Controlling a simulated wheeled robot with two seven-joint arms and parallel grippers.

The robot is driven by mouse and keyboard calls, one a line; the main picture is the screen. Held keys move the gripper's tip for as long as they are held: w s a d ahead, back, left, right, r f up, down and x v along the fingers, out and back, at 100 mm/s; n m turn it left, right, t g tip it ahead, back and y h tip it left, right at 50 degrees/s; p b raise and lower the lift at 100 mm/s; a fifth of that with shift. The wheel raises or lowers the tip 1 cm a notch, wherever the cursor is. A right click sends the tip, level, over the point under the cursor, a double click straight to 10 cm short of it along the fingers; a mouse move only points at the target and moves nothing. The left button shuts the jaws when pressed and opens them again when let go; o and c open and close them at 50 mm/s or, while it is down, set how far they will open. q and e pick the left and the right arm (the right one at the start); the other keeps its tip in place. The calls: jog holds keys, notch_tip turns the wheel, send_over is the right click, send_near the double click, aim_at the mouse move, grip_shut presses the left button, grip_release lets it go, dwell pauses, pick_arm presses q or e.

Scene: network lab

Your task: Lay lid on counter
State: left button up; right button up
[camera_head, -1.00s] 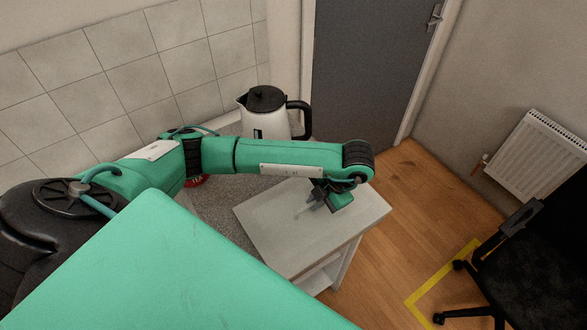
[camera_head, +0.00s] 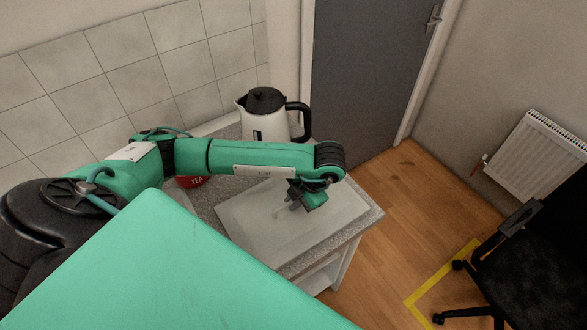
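The lid (camera_head: 310,222) is a flat, pale grey-white rectangular panel over the end of the speckled counter (camera_head: 352,228). My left gripper (camera_head: 296,202) reaches down over the lid's middle from the arm's end. It appears shut on a small grip on the lid, though the fingertips are small and dark. The lid looks close to the counter top; I cannot tell whether it touches. My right gripper is not in view.
A white kettle (camera_head: 267,122) with black lid and handle stands at the counter's back, behind my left arm. A red item marked TEA (camera_head: 192,182) is partly hidden under that arm. A black chair (camera_head: 535,255) and radiator (camera_head: 537,157) are at right.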

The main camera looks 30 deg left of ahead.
pick_arm(q)
jog(key=o, duration=0.3)
jog(key=shift+r, duration=0.1)
jog(key=b+v, duration=0.1)
jog(key=v, duration=1.1)
dwell(0.6)
